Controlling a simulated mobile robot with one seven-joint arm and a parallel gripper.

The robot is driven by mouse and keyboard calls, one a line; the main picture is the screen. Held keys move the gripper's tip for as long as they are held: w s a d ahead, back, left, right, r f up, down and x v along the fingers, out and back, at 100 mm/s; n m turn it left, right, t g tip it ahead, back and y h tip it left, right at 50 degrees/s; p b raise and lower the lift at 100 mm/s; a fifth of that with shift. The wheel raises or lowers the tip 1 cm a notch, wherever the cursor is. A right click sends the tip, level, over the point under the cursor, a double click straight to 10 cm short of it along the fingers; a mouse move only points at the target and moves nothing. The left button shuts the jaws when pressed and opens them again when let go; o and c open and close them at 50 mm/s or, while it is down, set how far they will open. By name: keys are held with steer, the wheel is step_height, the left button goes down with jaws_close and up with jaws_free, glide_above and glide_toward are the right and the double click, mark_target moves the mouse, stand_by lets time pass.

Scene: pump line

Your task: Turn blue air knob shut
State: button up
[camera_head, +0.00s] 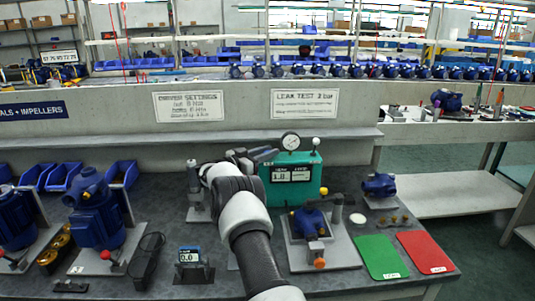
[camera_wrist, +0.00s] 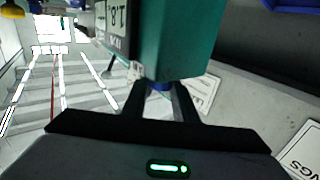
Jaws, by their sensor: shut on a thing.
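The teal leak tester (camera_head: 305,182) stands on the dark bench, with a round gauge on top and a display reading about 1.8. My gripper (camera_head: 262,157) is at the tester's upper left side, and my arm hides part of that side. In the wrist view, the tester (camera_wrist: 180,40) fills the top middle. The blue air knob (camera_wrist: 159,86) shows as a small blue patch at the tester's edge, between the fingertips of my gripper (camera_wrist: 160,92). The fingers are shut on it. Most of the knob is hidden, so its turned angle cannot be told. In the head view I cannot see the knob.
A blue pump in a grey fixture (camera_head: 342,254) stands right of my arm, near green (camera_head: 380,256) and red (camera_head: 426,251) mats.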

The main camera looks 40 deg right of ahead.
steer(key=o, duration=1)
steer(key=shift+o, duration=0.2)
steer(key=s+a+p, duration=0.1)
steer(key=a+p, duration=0.1)
steer(key=a, duration=1.5)
steer(key=shift+s+a, duration=0.2)
steer(key=shift+s, duration=0.1)
